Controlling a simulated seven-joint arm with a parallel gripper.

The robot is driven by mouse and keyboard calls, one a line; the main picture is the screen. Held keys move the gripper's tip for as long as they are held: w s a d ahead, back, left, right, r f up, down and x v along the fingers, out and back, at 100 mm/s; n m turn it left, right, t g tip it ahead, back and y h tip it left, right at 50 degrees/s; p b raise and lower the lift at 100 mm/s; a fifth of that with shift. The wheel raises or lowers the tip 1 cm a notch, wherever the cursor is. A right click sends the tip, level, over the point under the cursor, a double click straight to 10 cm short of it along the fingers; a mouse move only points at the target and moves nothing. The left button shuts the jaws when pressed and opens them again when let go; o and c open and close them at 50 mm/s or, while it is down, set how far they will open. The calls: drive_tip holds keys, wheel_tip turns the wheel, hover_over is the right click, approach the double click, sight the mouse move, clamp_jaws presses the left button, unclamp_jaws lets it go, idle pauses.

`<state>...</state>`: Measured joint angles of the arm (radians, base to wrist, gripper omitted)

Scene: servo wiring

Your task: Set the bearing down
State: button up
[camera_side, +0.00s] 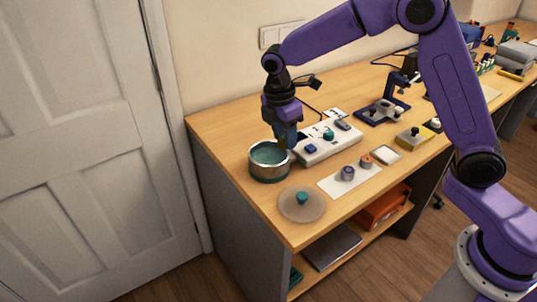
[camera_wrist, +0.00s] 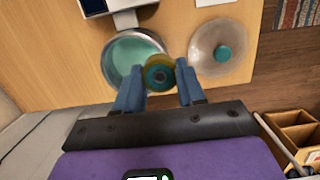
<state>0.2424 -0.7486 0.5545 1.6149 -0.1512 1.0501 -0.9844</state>
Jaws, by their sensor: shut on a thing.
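The bearing (camera_wrist: 158,73), a yellowish ring with a teal and dark centre, sits between the fingertips of my gripper (camera_wrist: 161,84) in the wrist view. The fingers are shut on it. In the side view my gripper (camera_side: 286,142) points down by the right rim of a round metal pot (camera_side: 270,177) with teal inside, next to a white device. The bearing is too small and covered to make out clearly there. In the wrist view the bearing overlaps the right rim of the pot (camera_wrist: 106,70); I cannot tell its height above the bench.
A round lid with a teal knob (camera_side: 302,205) lies in front of the pot. The white device (camera_side: 323,148) carries a blue button and a teal knob. A white mat (camera_side: 332,185) holds two small cylindrical parts. A blue stand (camera_side: 381,112) is farther back.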

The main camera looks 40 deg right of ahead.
hover_over(270, 164)
drive_tip(key=f, duration=0.6)
drive_tip(key=shift+w+a+f, duration=0.1)
drive_tip(key=shift+a, duration=0.15)
drive_tip(key=shift+f, duration=1.4)
drive_tip(key=shift+f, duration=0.15)
drive_tip(key=o, duration=1.1)
wheel_tip(270, 164, up, 12)
drive_tip(key=a, duration=0.1)
drive_tip(key=shift+a, duration=0.35)
